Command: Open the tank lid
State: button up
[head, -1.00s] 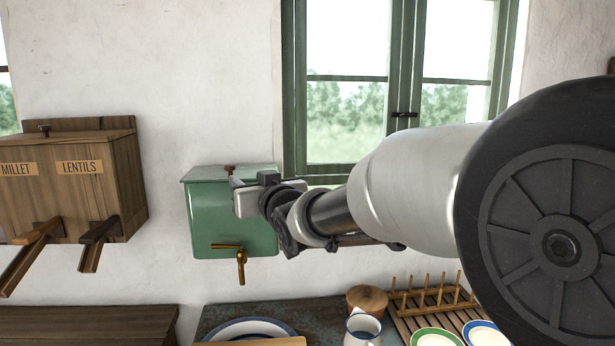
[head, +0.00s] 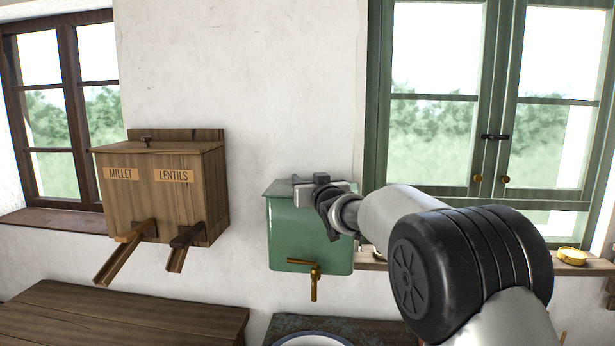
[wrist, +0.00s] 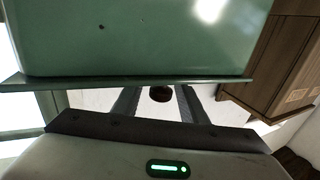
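The green tank (head: 290,238) hangs on the white wall with a brass tap (head: 315,275) low on its front. Its lid (head: 279,188) looks shut. In the wrist view the tank (wrist: 150,35) fills the top, with the lid's edge (wrist: 60,83) across the picture. The dark red-brown lid knob (wrist: 160,94) shows between the two spread fingers of my gripper (wrist: 157,102), with gaps on both sides. In the head view my gripper (head: 300,187) is at the top of the tank and hides the knob.
A wooden box labelled millet and lentils (head: 165,195), with two chutes, hangs left of the tank. A green-framed window (head: 376,100) and a shelf (head: 580,266) are to the right. A wooden bench top (head: 120,318) is below left.

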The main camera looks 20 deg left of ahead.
jog(key=shift+w+a, duration=0.3)
jog(key=shift+w, duration=0.1)
grip_shut()
jog(key=shift+r, duration=0.1)
